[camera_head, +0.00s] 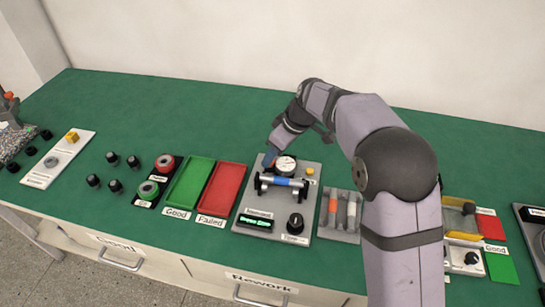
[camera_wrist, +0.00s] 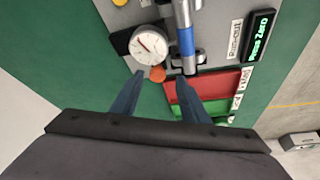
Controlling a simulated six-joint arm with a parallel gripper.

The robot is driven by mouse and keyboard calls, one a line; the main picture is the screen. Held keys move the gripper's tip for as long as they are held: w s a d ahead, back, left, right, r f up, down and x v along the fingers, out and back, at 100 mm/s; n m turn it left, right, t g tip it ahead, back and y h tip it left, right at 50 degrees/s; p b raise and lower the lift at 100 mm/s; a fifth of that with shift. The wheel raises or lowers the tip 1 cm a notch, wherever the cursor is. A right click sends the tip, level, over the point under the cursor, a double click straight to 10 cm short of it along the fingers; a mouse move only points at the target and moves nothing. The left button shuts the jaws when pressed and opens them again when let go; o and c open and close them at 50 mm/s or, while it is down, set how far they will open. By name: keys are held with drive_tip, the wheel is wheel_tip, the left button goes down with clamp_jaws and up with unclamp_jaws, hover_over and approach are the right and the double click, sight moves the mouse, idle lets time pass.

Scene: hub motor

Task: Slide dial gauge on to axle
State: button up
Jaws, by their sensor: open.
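The dial gauge (camera_head: 286,163) has a round white face and a dark body. It sits on the grey run-out plate behind the axle (camera_head: 283,182), a metal shaft with a blue band lying across its supports. In the wrist view the gauge face (camera_wrist: 150,43) lies just left of the axle (camera_wrist: 186,42), and a small orange knob (camera_wrist: 157,74) is at the gauge's near edge. My gripper (camera_head: 270,159) is beside the gauge's left side. In the wrist view my gripper (camera_wrist: 160,79) is open, its fingertips to either side of the orange knob. Contact cannot be told.
The grey plate (camera_head: 258,208) also carries a "Press Zero" display (camera_head: 255,222), a black knob (camera_head: 295,222) and a yellow button (camera_head: 310,171). Green (camera_head: 190,186) and red (camera_head: 222,189) trays lie left. A tray of markers (camera_head: 340,212) lies right. Green table behind is clear.

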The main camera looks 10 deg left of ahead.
sight(282, 169)
drive_tip(key=shift+b+v, duration=0.3)
drive_tip(key=shift+v, duration=2.3)
drive_tip(key=shift+s, duration=0.1)
drive_tip(key=shift+d, duration=0.25)
drive_tip(key=s+d+m+h+p, duration=0.1)
drive_tip(key=s+d+m+p, duration=0.15)
drive_tip(key=s+d, duration=0.4)
drive_tip(key=s+d+m+h+p, duration=0.1)
drive_tip(key=s+d+m+p, duration=0.2)
drive_tip(key=d, duration=0.6)
drive_tip(key=s+d+f+m+g+h+p, duration=0.1)
drive_tip(key=s+d+m, duration=0.7)
drive_tip(key=s, duration=0.8)
wheel_tip(282, 169, down, 2)
drive_tip(key=shift+d+g+h+p, duration=0.3)
drive_tip(key=shift+d+h+p, duration=0.25)
drive_tip(key=shift+d, duration=0.65)
